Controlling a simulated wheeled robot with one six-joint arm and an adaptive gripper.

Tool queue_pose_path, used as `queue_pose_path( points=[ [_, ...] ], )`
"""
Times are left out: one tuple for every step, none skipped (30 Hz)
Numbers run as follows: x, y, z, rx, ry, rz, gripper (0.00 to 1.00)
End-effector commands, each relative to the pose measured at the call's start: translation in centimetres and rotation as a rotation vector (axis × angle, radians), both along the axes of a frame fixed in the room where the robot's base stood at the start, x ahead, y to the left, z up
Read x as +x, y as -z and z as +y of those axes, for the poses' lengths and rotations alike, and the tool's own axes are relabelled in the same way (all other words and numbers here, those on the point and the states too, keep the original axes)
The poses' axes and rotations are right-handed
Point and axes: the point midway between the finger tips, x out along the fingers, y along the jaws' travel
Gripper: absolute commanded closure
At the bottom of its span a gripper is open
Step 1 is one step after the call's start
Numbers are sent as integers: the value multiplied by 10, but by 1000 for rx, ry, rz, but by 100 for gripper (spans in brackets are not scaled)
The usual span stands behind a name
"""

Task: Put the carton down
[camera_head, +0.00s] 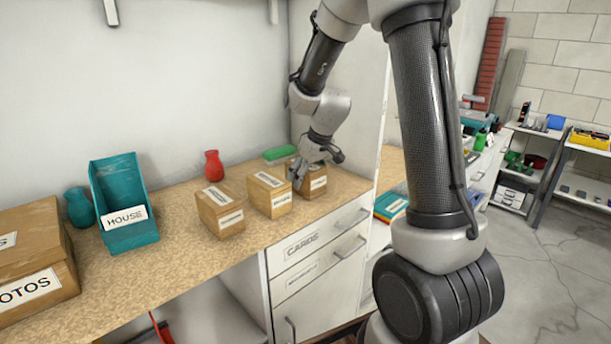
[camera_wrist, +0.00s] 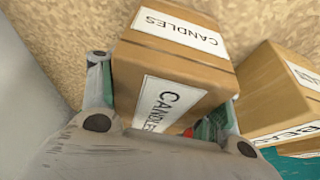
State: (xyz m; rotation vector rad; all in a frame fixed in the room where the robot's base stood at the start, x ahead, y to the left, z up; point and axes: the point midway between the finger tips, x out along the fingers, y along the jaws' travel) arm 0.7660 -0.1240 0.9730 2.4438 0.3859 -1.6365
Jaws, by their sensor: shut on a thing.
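A brown carton (camera_head: 316,184) with white labels is at the right end of the wooden counter (camera_head: 175,275). In the wrist view, the carton (camera_wrist: 175,68) reads CANDLES on two faces. My gripper (camera_head: 300,174) is shut on it, with one finger on each side, as the wrist view shows (camera_wrist: 163,105). The carton looks upright and at or just above the counter; I cannot tell whether its base touches. Its far side is hidden.
A second carton (camera_head: 269,194), labelled BEADS in the wrist view (camera_wrist: 278,95), stands close beside it. A third carton (camera_head: 221,211) stands farther left. A green box (camera_head: 279,154) lies behind, with a red vase (camera_head: 214,166), teal bin (camera_head: 125,205) and large PHOTOS box (camera_head: 38,255) leftward.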

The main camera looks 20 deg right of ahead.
Motion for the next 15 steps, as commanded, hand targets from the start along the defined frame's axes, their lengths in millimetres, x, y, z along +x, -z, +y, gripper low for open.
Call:
queue_pose_path(
  points=[
    [0,0,0,0,0,0,64],
    [0,0,0,0,0,0,64],
    [0,0,0,0,0,0,64],
    [0,1,0,0,0,0,64],
    [0,1,0,0,0,0,64],
    [0,3,0,0,0,0,64],
    [0,2,0,0,0,0,33],
    [0,2,0,0,0,0,27],
    [0,2,0,0,0,0,20],
    [0,2,0,0,0,0,16],
    [0,2,0,0,0,0,16],
    [0,2,0,0,0,0,16],
    [0,2,0,0,0,0,16],
    [0,2,0,0,0,0,16],
    [0,2,0,0,0,0,16]
  ],
)
